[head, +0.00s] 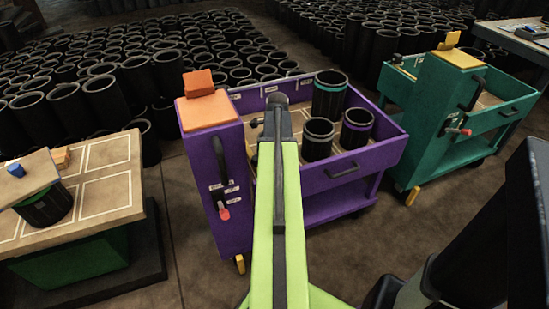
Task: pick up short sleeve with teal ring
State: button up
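A black sleeve with a teal ring (330,97) stands upright at the back of the tray of the purple cart (375,160). In front of it, in the same tray, stand a black sleeve with a purple ring (356,130) and one with a grey ring (318,140). The three stand close together. My lime-green arm reaches forward over the purple cart, to the left of these sleeves. Its visible end is a rounded grey joint. My gripper's fingers do not show; they seem hidden behind the arm.
A teal cart (460,100) stands at the right. At the left, a table (105,165) holds another dark sleeve (45,208), partly under a board (25,180). Many black sleeves (60,105) fill the floor behind. The purple cart's walls and orange-topped post (210,112) surround the tray.

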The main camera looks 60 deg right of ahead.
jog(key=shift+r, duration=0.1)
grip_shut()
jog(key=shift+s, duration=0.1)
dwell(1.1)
